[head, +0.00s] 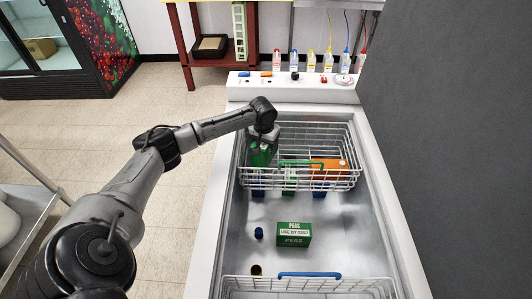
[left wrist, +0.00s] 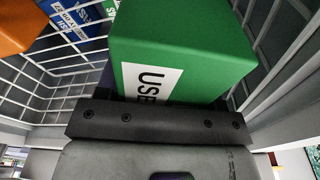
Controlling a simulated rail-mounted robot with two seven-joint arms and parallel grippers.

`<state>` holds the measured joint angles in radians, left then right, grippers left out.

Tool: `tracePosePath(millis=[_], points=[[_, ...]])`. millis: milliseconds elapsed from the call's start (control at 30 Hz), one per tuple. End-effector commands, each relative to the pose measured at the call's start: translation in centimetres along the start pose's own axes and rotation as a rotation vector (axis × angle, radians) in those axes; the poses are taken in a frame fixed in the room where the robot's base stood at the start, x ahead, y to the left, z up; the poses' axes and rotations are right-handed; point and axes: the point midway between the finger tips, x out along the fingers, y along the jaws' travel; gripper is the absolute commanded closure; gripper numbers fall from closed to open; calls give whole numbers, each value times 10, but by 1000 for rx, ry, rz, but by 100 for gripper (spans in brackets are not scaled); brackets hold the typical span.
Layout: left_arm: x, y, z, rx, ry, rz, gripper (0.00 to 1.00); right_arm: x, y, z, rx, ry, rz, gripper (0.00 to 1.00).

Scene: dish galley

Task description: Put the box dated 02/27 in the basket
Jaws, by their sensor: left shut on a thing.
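My left gripper (head: 263,138) is shut on a green box (head: 261,158) at the left end of the far wire basket (head: 352,180). In the left wrist view the held green box (left wrist: 190,35) fills the middle, with basket wires on both sides. Its white label reads "USE"; the date is hidden. I cannot tell whether it touches the basket floor. A second green box (head: 293,240), marked PEAS, stands in the sink in front of the basket; its date line is too small to read surely. My right gripper is not in view.
An orange box (head: 328,166) and blue boxes (left wrist: 75,18) are in or near the far basket. A blue-topped item (head: 259,233) and a dark round item (head: 257,270) stand at the sink's left. A near basket (head: 340,284) has a blue handle. A dark wall (head: 450,130) bounds the right.

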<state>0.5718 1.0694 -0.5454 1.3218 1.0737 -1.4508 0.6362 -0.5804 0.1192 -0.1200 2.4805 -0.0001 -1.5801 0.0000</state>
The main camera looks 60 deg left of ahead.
Motion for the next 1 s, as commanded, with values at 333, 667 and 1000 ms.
tracePosePath(millis=[333, 667, 1000], points=[[41, 0, 5, 1, 1, 1, 77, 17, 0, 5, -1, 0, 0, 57], [41, 0, 5, 1, 0, 1, 77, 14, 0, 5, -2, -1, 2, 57], [44, 0, 6, 1, -1, 0, 14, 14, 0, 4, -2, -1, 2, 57]])
